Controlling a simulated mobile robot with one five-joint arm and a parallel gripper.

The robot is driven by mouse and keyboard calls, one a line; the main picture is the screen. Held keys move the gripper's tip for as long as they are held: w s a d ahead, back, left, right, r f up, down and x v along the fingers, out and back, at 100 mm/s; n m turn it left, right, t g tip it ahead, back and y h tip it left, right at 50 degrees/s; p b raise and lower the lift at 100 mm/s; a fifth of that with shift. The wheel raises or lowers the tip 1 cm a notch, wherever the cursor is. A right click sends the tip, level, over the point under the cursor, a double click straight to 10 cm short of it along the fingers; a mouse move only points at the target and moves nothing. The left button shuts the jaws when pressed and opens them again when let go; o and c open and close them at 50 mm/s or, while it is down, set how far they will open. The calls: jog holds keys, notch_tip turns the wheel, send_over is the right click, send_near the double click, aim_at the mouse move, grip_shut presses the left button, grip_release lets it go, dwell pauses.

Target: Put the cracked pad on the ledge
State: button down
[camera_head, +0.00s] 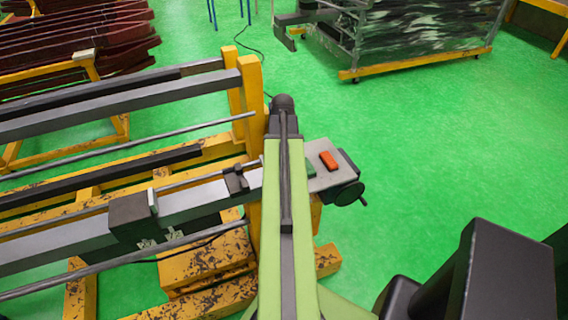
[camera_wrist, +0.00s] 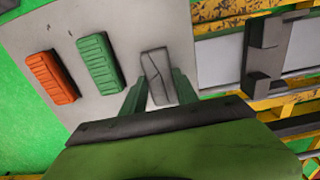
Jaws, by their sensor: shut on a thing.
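The cracked pad (camera_wrist: 157,70) is a grey block with a dark crack line, seen in the wrist view between the green fingers of my gripper (camera_wrist: 159,88). My gripper is shut on it. The pad is over the grey ledge (camera_wrist: 100,101); I cannot tell whether it touches the surface. The ledge also shows in the head view (camera_head: 342,180), right of my arm. In the head view my arm hides the fingers and the cracked pad.
A green ribbed pad (camera_wrist: 100,62) and an orange ribbed pad (camera_wrist: 51,77) lie on the ledge, left of the held pad. A dark bracket (camera_wrist: 266,60) stands to the right. A black handwheel (camera_head: 346,194) sits at the ledge's right end. Green floor is clear further right.

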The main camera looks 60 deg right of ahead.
jog(key=shift+f, duration=0.1)
jog(key=c, duration=0.9)
grip_release()
jog(key=shift+c, duration=0.2)
notch_tip(320, 180, up, 12)
jog(key=p, duration=1.2)
jog(key=shift+r, duration=0.2)
